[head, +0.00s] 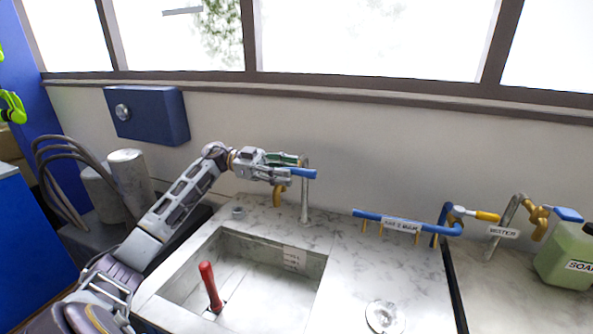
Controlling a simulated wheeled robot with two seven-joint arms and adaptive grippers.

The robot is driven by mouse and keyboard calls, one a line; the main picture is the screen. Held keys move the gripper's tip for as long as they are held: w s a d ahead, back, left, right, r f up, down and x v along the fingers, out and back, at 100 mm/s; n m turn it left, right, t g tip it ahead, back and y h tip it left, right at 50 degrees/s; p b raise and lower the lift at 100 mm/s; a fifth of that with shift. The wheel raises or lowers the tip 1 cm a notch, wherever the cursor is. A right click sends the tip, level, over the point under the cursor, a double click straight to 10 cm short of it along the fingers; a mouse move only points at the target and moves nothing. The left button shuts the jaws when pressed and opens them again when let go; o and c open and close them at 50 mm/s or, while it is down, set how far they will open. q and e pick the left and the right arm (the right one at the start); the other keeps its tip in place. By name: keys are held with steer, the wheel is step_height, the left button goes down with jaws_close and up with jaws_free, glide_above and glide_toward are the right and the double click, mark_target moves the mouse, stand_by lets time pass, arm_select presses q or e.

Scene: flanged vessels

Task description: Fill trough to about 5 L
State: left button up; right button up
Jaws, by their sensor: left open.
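The trough (176,290) is a rectangular basin sunk in a marble-patterned counter. A small marked label (291,259) is on its inner wall, too small to read. A red upright handle (208,284) stands in the trough. Whether water lies on the bottom cannot be told. Behind the trough, a tap with a blue lever (304,173) and a brass spout (279,196) is on a grey standpipe (305,200). My left gripper (293,168) is open at the blue lever, its fingers close around or beside it; contact cannot be told. My right gripper is out of view.
A blue pipe rail (402,224) with brass outlets lies right of the trough. A round drain fitting (384,317) sits in front.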

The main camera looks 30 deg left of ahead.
mark_target(297, 171)
arm_select(q)
steer(key=x, duration=0.2)
steer(key=shift+d, duration=0.4)
steer(key=shift+w+d, duration=0.1)
steer(key=shift+d, duration=0.15)
jaws_close()
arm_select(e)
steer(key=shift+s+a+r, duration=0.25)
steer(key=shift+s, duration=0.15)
